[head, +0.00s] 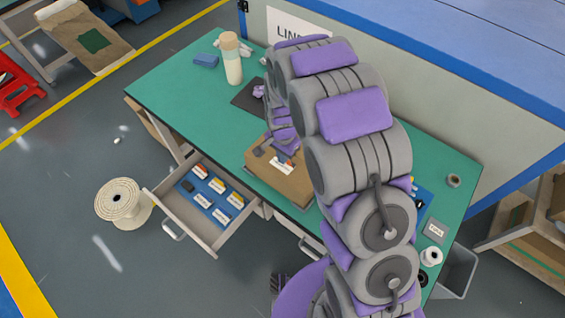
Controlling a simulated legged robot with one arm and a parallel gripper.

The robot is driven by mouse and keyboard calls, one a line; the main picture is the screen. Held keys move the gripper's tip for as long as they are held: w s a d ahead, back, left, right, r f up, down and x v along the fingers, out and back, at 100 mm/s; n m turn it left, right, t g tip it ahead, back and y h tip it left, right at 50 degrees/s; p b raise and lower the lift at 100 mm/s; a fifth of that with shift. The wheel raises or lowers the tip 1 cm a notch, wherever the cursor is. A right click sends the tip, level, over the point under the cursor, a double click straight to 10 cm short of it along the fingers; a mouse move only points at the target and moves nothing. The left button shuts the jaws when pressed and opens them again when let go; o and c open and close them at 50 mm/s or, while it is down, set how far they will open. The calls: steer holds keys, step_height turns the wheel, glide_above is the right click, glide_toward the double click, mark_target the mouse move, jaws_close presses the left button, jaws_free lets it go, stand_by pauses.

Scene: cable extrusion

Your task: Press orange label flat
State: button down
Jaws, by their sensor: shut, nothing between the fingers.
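A brown box (290,187) sits near the front edge of the green table. A small white label with an orange part (283,167) lies on its top, and I cannot tell whether it is flat. My gripper (289,157) points down at the box top beside the label, shut with nothing in it. It seems to be at or just above the label; contact is too small to tell. My arm covers the box's right side and part of the table behind.
An open drawer (160,190) with a blue insert and several small labelled boxes juts from the table front. A cream bottle (232,62), blue block (206,60) and dark mat (246,96) stand farther back. A spool (118,202) stands on the floor.

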steer(key=shift+f, duration=0.8)
stand_by(0.5)
steer(key=shift+r, duration=0.15)
stand_by(0.5)
step_height(320, 180, up, 8)
steer(key=p, duration=0.2)
steer(key=shift+p, duration=0.3)
stand_by(0.4)
